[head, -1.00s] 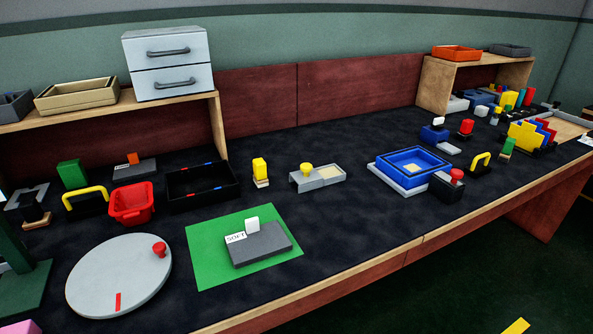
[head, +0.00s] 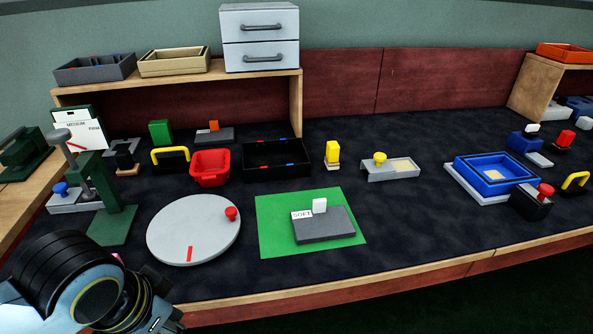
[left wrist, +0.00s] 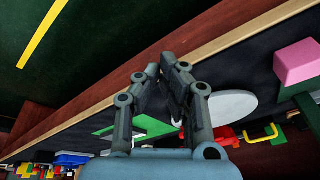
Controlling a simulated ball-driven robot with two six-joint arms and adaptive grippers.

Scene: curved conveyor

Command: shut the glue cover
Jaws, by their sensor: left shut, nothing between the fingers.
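No part in view is marked as glue, so I cannot tell for sure which one the glue cover is. A grey box with a blue knob (head: 62,189) stands at the far left. My left arm shows at the lower left of the head view, its fingers mostly hidden. In the left wrist view my left gripper (left wrist: 165,72) is shut and empty, apart from all of these. My right gripper is not in view.
A grey turntable (head: 190,232) and a green mat (head: 275,240) with a dark block lie near the front edge. A green press stand (head: 112,225), a red bin (head: 210,168) and a black tray (head: 275,175) are around them. A blue tray (head: 500,165) is at right.

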